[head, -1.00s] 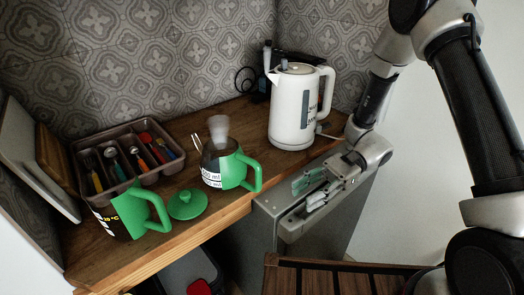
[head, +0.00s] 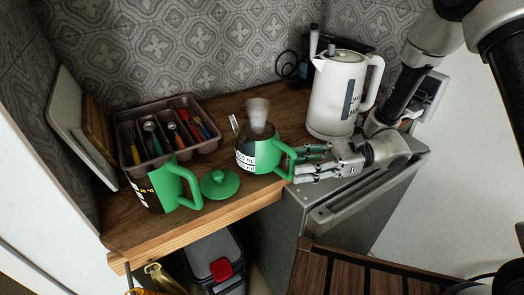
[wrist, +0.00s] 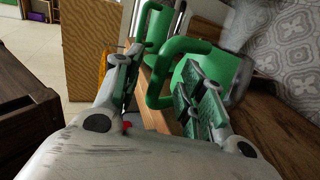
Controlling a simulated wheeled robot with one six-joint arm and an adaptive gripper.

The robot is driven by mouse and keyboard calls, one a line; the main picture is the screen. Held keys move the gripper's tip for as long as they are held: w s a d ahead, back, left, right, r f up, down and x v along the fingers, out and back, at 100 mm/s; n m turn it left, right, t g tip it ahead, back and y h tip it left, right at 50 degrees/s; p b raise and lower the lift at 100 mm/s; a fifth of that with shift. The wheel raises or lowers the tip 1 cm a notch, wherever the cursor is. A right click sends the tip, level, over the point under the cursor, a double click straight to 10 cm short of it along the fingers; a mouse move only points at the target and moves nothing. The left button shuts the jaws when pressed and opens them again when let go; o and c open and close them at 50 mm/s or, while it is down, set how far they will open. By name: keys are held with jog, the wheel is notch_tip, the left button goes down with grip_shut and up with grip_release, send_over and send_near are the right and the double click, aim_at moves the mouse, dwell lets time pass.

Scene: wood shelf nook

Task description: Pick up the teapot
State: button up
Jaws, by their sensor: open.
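The teapot (head: 258,152), green and dark with white markings and a green handle, stands upright near the front edge of the wooden counter (head: 140,240). A clear, cup-like piece shows at its top. Its handle points right, towards my gripper (head: 300,164). My gripper is open and empty, with its fingertips at the handle. In the wrist view the teapot's green handle (wrist: 156,88) shows between the spread fingers of my gripper (wrist: 160,90), nearer the right finger. I cannot tell whether a finger touches it. The right finger hides part of the teapot's body.
A green-handled jug (head: 165,188) and a green lid (head: 220,183) stand left of the teapot. A cutlery tray (head: 205,145) is behind them. A white kettle (head: 335,95) stands behind my gripper. A grey cabinet (head: 350,215) lies below right.

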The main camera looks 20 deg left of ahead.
jog(key=shift+x, duration=1.05)
jog(key=shift+c, duration=0.4)
grip_shut()
jog(key=shift+r, duration=0.15)
